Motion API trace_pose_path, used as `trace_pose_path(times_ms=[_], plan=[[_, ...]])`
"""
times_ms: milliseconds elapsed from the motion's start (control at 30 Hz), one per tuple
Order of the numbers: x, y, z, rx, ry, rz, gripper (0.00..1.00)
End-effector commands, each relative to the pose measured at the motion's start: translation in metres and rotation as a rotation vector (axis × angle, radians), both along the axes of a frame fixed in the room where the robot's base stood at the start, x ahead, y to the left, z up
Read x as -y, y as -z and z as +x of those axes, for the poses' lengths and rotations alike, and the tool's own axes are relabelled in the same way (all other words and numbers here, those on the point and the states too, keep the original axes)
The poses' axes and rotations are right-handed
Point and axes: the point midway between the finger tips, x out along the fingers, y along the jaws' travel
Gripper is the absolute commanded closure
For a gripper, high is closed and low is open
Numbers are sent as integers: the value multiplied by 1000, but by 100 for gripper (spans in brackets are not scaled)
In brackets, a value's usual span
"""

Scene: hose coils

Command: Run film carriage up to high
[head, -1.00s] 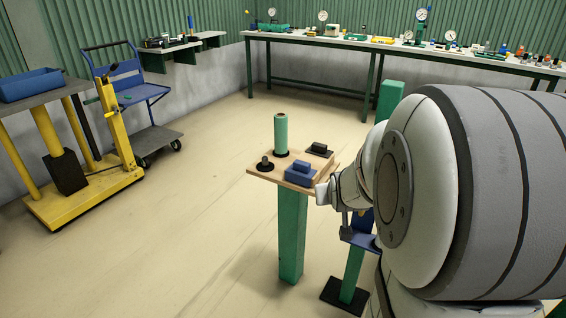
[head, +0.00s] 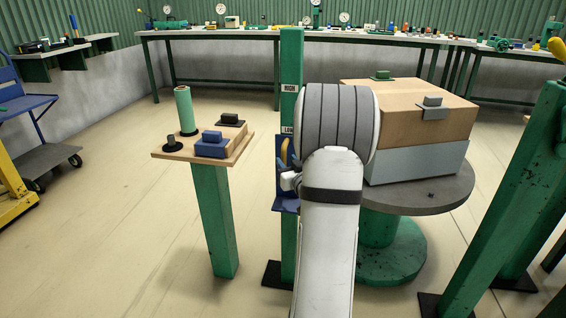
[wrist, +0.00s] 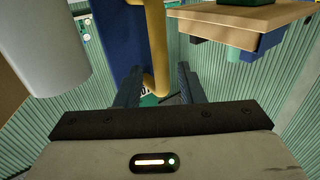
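The blue film carriage (head: 280,205) sits on the green post (head: 291,62), low on it, below the LOW label (head: 287,130). The HIGH label (head: 289,88) is further up. The carriage's yellow handle (head: 284,150) shows just left of my arm. My gripper (head: 289,181) is beside the carriage, its fingers mostly hidden in the head view. In the wrist view my gripper (wrist: 158,88) is open, with the yellow handle (wrist: 156,50) upright between the fingers and gaps on both sides. The blue carriage (wrist: 122,40) is behind it.
A wooden stand (head: 246,146) with a green roll (head: 185,110) and small blocks is close on the left. A round table (head: 440,200) with a large box (head: 410,110) is close on the right. Open floor lies front left.

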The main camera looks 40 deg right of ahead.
Motion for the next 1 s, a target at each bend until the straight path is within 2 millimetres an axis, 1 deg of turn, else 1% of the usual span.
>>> trace_pose_path(times_ms=[33, 100, 233, 333, 567, 900, 1000], plan=[[1, 2, 8, 0, -2, 0, 65], [4, 1, 17, 0, -2, -1, 65], [7, 1, 27, 0, -1, -1, 65], [8, 1, 30, -2, 0, 1, 65], [9, 0, 30, -2, 1, 1, 66], [9, 0, 30, -2, 2, 1, 94], [9, 0, 30, -2, 2, 1, 100]])
